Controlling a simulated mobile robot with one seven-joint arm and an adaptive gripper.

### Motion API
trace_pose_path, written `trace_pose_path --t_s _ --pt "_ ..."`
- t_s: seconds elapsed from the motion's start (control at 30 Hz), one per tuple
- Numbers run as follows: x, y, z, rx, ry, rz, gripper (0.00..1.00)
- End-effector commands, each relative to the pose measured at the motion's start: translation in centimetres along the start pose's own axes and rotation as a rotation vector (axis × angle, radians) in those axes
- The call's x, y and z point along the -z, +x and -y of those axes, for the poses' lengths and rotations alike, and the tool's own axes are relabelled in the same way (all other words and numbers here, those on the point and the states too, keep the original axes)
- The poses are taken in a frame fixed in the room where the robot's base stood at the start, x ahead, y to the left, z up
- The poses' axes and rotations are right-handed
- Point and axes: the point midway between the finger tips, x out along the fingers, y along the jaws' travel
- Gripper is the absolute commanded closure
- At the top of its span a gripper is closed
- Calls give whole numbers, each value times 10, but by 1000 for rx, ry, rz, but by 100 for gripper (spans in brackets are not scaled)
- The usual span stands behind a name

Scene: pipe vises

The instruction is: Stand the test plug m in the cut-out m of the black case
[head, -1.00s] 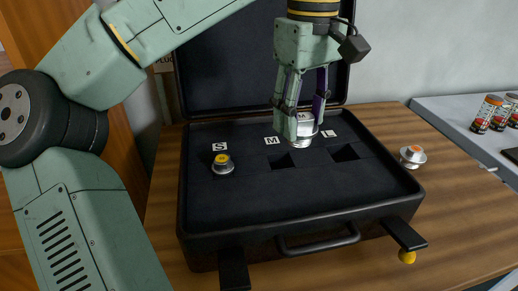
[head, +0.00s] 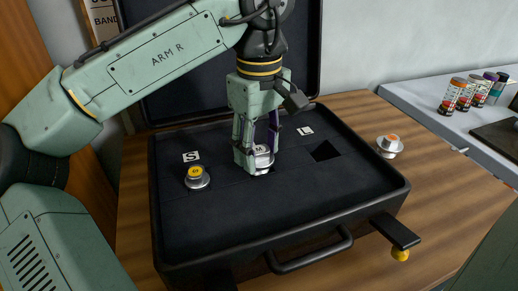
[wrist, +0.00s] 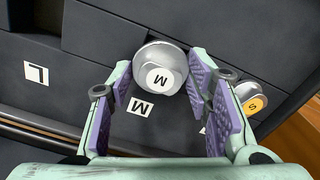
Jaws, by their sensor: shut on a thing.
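In the wrist view the plug (wrist: 160,75) appears upright, beside the M label (wrist: 140,108). I cannot tell how far the plug is down in the cut-out.
A yellow-topped plug (head: 197,178) stands by the S label. The cut-out (head: 325,151) by the L label is empty. An orange-topped plug (head: 389,146) stands on the wooden table right of the case. The raised lid (head: 165,95) is behind my gripper.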

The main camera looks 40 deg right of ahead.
Motion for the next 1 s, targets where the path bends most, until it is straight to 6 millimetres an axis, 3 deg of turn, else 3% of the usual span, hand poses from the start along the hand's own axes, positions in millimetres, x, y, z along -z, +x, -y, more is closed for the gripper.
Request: trace_pose_path --t_s 0.1,0.47,0.5,0.8,1.0 --pt "0 10 0 0 1 -1 91" --pt "0 14 0 0 1 0 91" --pt "0 14 0 0 0 0 53" --pt "0 14 0 0 0 0 35" --pt "0 14 0 0 1 0 35"
